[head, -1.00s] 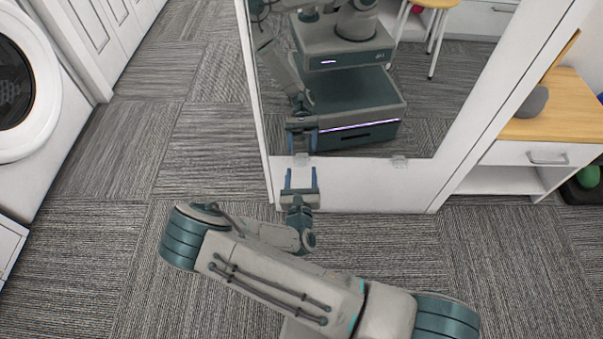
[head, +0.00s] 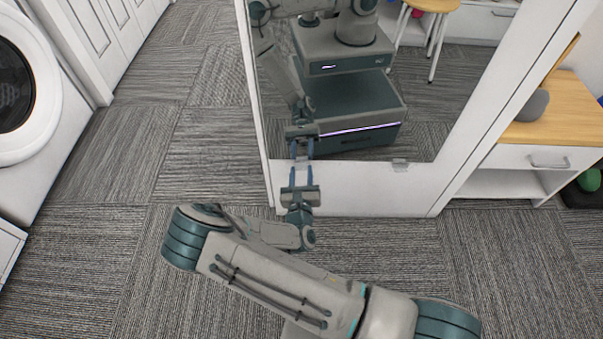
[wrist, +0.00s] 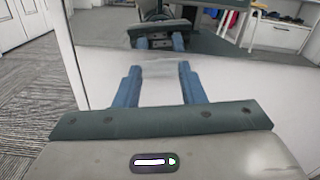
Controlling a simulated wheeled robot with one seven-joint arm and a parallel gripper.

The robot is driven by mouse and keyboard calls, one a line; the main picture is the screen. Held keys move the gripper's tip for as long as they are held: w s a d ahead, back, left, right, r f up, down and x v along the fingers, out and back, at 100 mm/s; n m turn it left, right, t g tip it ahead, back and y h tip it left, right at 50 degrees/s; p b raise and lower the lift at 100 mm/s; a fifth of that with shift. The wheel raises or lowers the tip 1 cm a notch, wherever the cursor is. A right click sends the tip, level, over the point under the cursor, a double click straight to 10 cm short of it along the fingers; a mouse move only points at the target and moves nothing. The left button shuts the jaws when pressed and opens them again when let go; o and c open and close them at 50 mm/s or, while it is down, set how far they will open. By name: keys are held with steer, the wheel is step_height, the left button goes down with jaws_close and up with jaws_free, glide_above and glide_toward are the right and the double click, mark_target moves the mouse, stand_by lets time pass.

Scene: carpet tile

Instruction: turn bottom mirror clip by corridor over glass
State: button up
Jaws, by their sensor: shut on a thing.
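The tall mirror (head: 430,125) stands in a white frame (head: 360,190) and reflects me. At its bottom edge are two small translucent clips. The left clip (head: 301,163), on the side of the open floor and white doors, is between my fingertips. It also shows in the wrist view (wrist: 160,70) as a pale tab at the glass's lower edge. The right clip (head: 400,165) stands free. My gripper (head: 301,171) is shut on the left clip from the front, with a blue finger at each side. The fingers hide the clip's sides, and I cannot tell its exact turn.
A washing machine (head: 25,90) and white doors (head: 100,30) are at the left, with open carpet (head: 190,130) between them and the mirror. A white cabinet with a wooden top (head: 560,110) stands close at the mirror's right, bearing a grey object (head: 532,105).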

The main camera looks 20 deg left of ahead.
steer(key=shift+r, duration=0.1)
steer(key=n+p, duration=0.3)
steer(key=shift+r+p, duration=0.15)
steer(key=shift+p, duration=0.15)
steer(key=shift+f+n+p, duration=0.15)
steer(key=shift+n+p, duration=1.15)
steer(key=shift+n, duration=1.95)
steer(key=shift+f+n+p, duration=0.1)
steer(key=shift+n+p, duration=1.2)
steer(key=shift+n, duration=1.95)
steer(key=o, duration=1)
